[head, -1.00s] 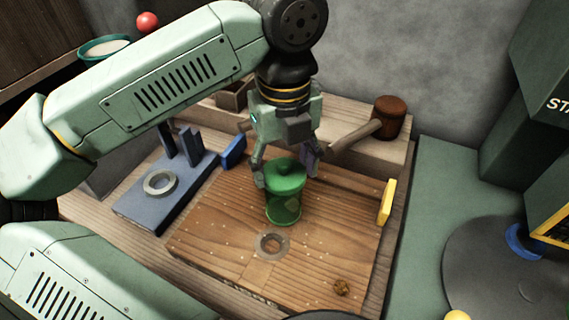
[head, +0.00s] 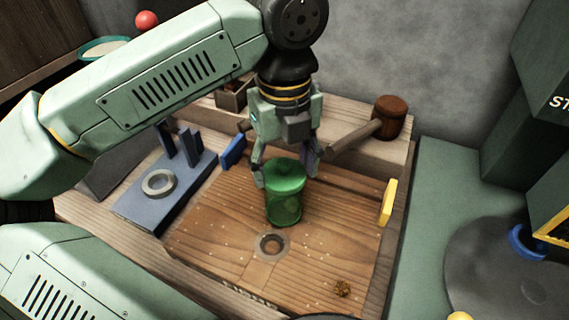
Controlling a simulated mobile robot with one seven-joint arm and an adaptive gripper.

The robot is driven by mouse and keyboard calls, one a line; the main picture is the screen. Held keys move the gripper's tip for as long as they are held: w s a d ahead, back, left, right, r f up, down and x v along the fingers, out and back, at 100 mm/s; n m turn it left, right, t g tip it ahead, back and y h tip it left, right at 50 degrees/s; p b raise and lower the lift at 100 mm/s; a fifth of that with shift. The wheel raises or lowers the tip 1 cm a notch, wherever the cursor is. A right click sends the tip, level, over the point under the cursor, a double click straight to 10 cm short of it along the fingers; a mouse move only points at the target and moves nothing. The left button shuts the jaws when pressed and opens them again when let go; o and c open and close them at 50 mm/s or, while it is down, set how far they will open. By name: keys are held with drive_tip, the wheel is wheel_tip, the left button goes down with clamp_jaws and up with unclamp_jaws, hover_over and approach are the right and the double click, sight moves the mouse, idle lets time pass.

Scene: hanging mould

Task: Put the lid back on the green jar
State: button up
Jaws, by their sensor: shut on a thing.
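The green jar (head: 284,208) stands upright on the wooden work board. It is see-through green, with something faint inside. The green lid (head: 285,172) is at the jar's mouth, level or nearly so. My gripper (head: 286,176) points down over the jar, with its fingers on either side of the lid, shut on it. The lid's knob is largely hidden by the gripper. I cannot tell whether the lid is fully seated or just above the rim.
A round hole with a metal ring (head: 271,245) is in front of the jar. A blue fixture (head: 165,188) with a grey ring stands left. A yellow block (head: 388,202) is at the right edge, and a mallet (head: 388,118) lies behind. A small brown lump (head: 342,288) lies front right.

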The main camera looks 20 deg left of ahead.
drive_tip(key=o, duration=0.9)
drive_tip(key=shift+o, duration=0.3)
drive_tip(key=o, duration=0.3)
drive_tip(key=shift+r, duration=0.1)
drive_tip(key=shift+r+p, duration=2)
drive_tip(key=shift+r, duration=1.45)
drive_tip(key=shift+c, duration=0.3)
